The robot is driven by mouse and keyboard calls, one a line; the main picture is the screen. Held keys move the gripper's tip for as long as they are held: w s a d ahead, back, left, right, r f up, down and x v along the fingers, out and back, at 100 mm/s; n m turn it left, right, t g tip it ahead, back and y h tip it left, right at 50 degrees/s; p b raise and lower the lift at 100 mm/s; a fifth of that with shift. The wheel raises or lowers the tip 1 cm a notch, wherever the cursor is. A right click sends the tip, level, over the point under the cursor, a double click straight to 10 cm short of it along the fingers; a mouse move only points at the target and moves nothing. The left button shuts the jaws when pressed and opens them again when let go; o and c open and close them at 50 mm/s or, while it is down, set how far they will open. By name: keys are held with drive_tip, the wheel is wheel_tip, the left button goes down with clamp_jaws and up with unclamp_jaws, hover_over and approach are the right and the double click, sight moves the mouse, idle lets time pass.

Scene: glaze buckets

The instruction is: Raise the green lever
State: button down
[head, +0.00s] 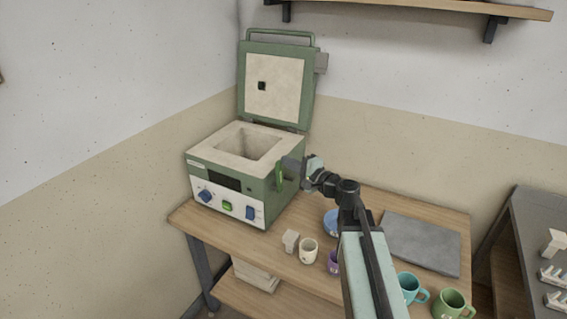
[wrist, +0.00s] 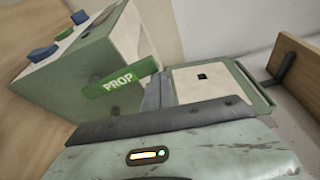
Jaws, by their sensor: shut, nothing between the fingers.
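The green lever (head: 281,178) is on the right side of the green kiln (head: 262,210). In the wrist view the lever (wrist: 120,80) is a flat green bar marked "PROP". My gripper (head: 291,167) is shut and empty at the kiln's right side, close beside the lever. In the wrist view the grey fingers (wrist: 157,94) are near one end of the lever. I cannot tell whether they touch it. The kiln's lid (head: 275,85) stands raised, and the chamber is open.
The kiln stands on a wooden table (head: 286,223) by the wall. A cream mug (head: 308,251), a blue bowl (head: 331,222), a teal mug (head: 409,287) and a green mug (head: 452,303) stand around my arm. A grey slab (head: 420,243) lies at the right.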

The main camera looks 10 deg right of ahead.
drive_tip(key=shift+s+a, duration=0.1)
drive_tip(key=shift+s, duration=0.05)
drive_tip(key=s+d, duration=0.4)
drive_tip(key=d, duration=0.4)
drive_tip(key=shift+s+d, duration=0.2)
drive_tip(key=shift+s, duration=0.15)
drive_tip(key=shift+a, duration=0.1)
